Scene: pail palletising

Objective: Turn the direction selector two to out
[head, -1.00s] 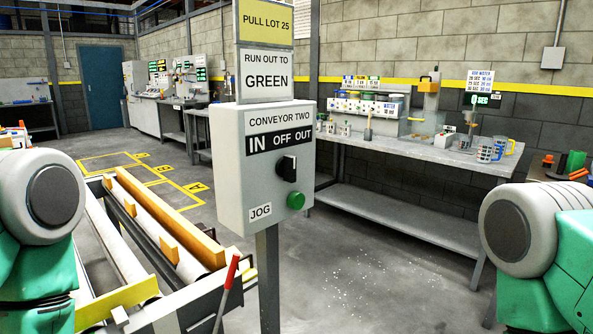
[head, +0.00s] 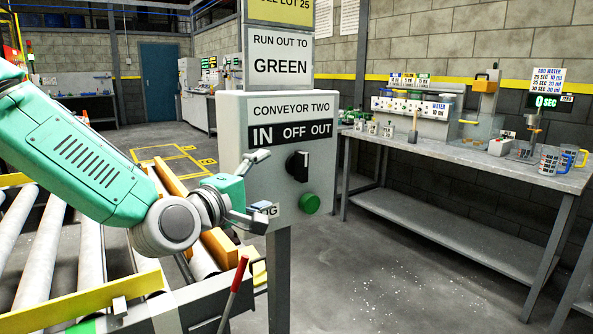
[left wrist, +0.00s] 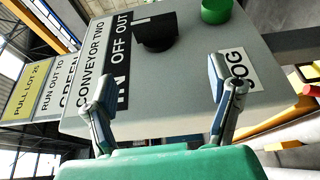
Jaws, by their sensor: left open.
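The black selector knob (head: 298,167) is on the front of the grey conveyor two box (head: 236,150), under the IN OFF OUT strip (head: 293,134). I cannot tell which word it points to. My left gripper (head: 262,186) is open and empty in front of the box's lower left, left of the knob, and partly hides the JOG label. In the left wrist view the knob (left wrist: 157,32) lies ahead, beyond the open fingers (left wrist: 160,76), and apart from them. My right gripper is not in view.
A green button (head: 309,203) sits just below right of the knob. A red-handled lever (head: 237,275) stands below the box, near my left arm. Signs above the box include "RUN OUT TO GREEN" (head: 280,55). A roller conveyor (head: 88,235) is at left, a workbench (head: 450,155) at right.

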